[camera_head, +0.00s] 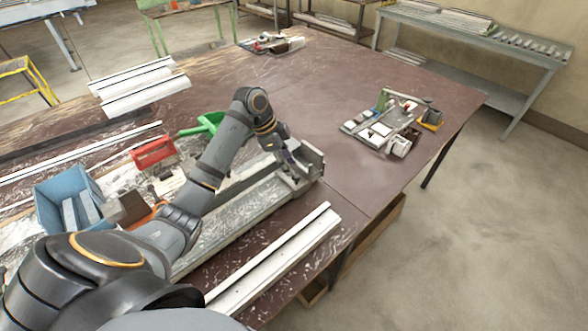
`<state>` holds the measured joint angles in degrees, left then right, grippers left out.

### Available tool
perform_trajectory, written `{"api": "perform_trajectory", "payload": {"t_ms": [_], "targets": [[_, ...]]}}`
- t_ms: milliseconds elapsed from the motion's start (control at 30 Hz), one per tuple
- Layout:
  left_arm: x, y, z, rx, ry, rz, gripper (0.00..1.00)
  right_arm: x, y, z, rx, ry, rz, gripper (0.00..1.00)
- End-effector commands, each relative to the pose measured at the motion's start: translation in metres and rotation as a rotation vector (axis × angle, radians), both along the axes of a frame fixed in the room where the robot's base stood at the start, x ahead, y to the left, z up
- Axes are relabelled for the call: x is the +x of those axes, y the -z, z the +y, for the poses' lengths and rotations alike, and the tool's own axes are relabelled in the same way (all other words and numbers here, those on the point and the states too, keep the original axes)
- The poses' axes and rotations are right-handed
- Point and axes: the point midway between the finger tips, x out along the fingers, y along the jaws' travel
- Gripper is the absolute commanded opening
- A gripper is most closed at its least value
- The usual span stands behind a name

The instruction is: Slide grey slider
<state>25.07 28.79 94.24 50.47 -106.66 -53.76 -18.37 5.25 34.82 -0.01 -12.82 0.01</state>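A long grey clamp fixture (237,212) lies diagonally on the brown table. A grey block (309,160), which looks like the slider, stands at its right end. My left arm reaches over the fixture from the lower left. My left gripper (291,168) points down at the near left side of the block, close to it or touching it. Its fingertips are small and partly lost against the grey metal, so I cannot tell whether they are open or shut. My arm hides part of the fixture. My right gripper is not in view.
White profiles (275,262) lie in front of the fixture, and more (138,86) lie at the back left. A blue bin (48,208), a red box (153,152) and a green scoop (208,123) are to the left. A parts tray (372,137) is to the right. The table between is clear.

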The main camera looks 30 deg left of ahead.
Motion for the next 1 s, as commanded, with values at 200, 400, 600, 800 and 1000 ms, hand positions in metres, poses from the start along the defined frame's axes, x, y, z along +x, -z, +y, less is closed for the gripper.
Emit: {"api": "perform_trajectory", "payload": {"t_ms": [200,400,600,800,1000], "targets": [[0.006,0.033,-0.013,-0.002,0.000,0.002,0.34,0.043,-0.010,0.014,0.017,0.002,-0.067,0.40],[0.008,0.043,-0.016,0.001,0.001,0.000,0.34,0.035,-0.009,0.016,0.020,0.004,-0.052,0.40],[0.008,0.043,-0.016,0.001,0.001,-0.001,0.33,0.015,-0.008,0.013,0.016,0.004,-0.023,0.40],[0.008,0.043,-0.016,0.000,0.001,0.000,0.06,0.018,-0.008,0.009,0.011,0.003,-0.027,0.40],[0.008,0.043,-0.016,0.000,0.001,0.000,0.00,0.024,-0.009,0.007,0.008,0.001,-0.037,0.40]]}}
